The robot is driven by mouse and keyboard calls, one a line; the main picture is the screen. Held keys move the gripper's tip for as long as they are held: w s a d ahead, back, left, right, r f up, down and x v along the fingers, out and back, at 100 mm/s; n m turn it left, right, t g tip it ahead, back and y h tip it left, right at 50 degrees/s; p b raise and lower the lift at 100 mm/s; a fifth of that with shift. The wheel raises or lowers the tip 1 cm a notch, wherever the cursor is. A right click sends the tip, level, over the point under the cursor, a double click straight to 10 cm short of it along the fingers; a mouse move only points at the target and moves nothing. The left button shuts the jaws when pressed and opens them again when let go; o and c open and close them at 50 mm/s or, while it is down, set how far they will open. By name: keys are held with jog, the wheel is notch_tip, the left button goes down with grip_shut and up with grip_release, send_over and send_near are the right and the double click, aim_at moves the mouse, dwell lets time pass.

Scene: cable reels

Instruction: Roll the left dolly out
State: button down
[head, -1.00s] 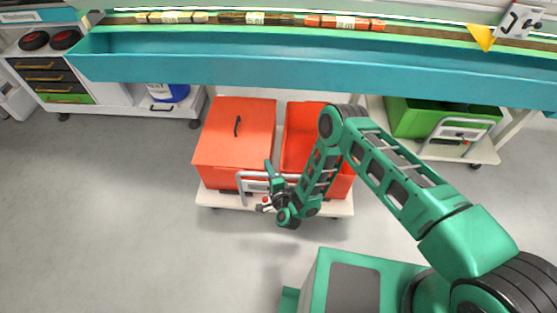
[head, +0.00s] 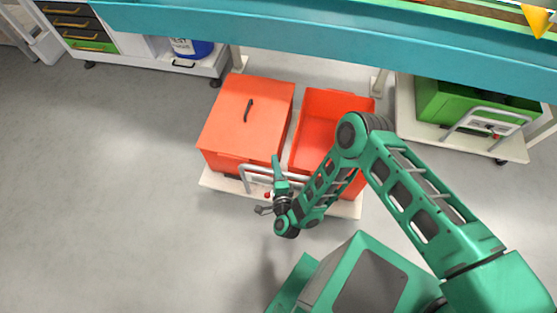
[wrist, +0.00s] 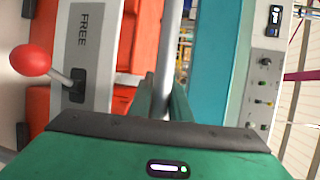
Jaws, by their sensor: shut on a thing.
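The left dolly is a white platform (head: 215,181) carrying a red bin with a closed lid (head: 245,112) and an open red bin (head: 328,130). Its grey push handle (head: 248,179) stands at the near edge. My gripper (head: 276,173) is shut on this handle. The wrist view shows the handle bar (wrist: 170,45) running between my gripper's fingers (wrist: 163,98). A lever with a red knob (wrist: 30,60) sits beside the word FREE on a light panel (wrist: 92,50). My arm covers part of the open bin and the handle's right part.
A teal bench edge (head: 300,35) runs across behind the dolly. A second dolly with a green bin (head: 455,105) stands at the right. A drawer cabinet (head: 80,25) and blue bucket (head: 193,47) are at the back left. The grey floor at left is clear.

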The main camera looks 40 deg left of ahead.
jog(key=shift+s+f+g, duration=0.15)
jog(key=shift+s+g, duration=0.15)
jog(key=shift+s, duration=0.3)
jog(key=c, duration=1.7)
grip_release()
jog(key=shift+o, duration=0.3)
jog(key=shift+w, duration=0.1)
jog(key=shift+w, duration=0.1)
jog(key=v, duration=1)
jog(key=shift+s+d, duration=0.2)
jog(key=shift+s, duration=0.05)
jog(key=shift+a, duration=0.1)
